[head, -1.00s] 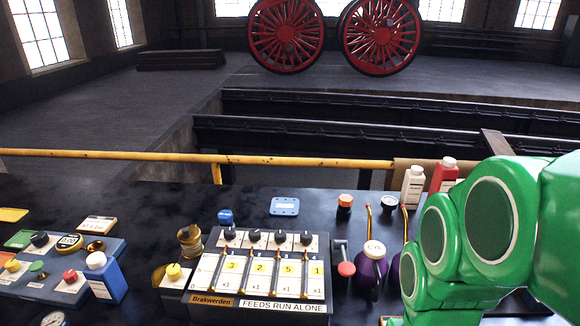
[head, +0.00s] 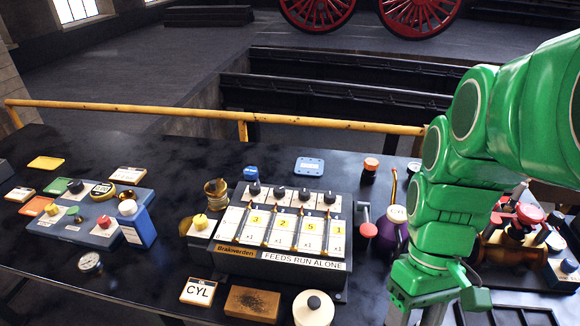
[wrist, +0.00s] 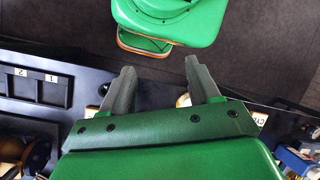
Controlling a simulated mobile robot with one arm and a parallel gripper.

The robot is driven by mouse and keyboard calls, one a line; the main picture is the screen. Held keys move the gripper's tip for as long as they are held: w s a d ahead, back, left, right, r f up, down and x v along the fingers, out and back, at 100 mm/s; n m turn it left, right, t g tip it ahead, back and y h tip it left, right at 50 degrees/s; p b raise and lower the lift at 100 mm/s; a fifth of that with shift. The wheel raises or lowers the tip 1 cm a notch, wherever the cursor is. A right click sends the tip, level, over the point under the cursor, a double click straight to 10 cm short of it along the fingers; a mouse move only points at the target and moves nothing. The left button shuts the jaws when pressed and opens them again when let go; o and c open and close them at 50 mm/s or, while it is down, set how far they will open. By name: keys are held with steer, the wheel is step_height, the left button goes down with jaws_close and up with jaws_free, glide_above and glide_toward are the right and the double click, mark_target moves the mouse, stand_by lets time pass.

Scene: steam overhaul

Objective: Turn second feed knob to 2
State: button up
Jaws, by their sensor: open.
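The feed box (head: 285,266) stands on the black bench in the head view, with a row of dark knobs along its back edge above numbered cards. The second feed knob (head: 278,191), from the left, sits above the card marked 2 (head: 278,222). Its exact setting is too small to read. My gripper (head: 420,316) is at the bottom edge of the head view, right of the feed box and apart from it, partly cut off. In the wrist view my gripper (wrist: 160,82) shows two spread fingers with nothing held between them. The knob cannot be made out in the wrist view.
A red-knobbed crank (head: 368,229) and a purple can (head: 392,228) stand between the box and my arm. A blue panel (head: 90,222) is at left.

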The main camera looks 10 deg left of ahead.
steer(key=w+a+r+m+t, duration=0.25)
steer(key=w+m, duration=0.25)
steer(key=w, duration=0.9)
steer(key=m+t, duration=0.2)
steer(key=m, duration=0.4)
glide_above(279, 189)
step_height(279, 189, down, 3)
steer(key=shift+d, duration=0.15)
steer(key=shift+a+f, duration=0.15)
steer(key=shift+a, duration=0.05)
steer(key=shift+f, duration=3.75)
steer(key=c, duration=1)
steer(key=shift+c, duration=0.2)
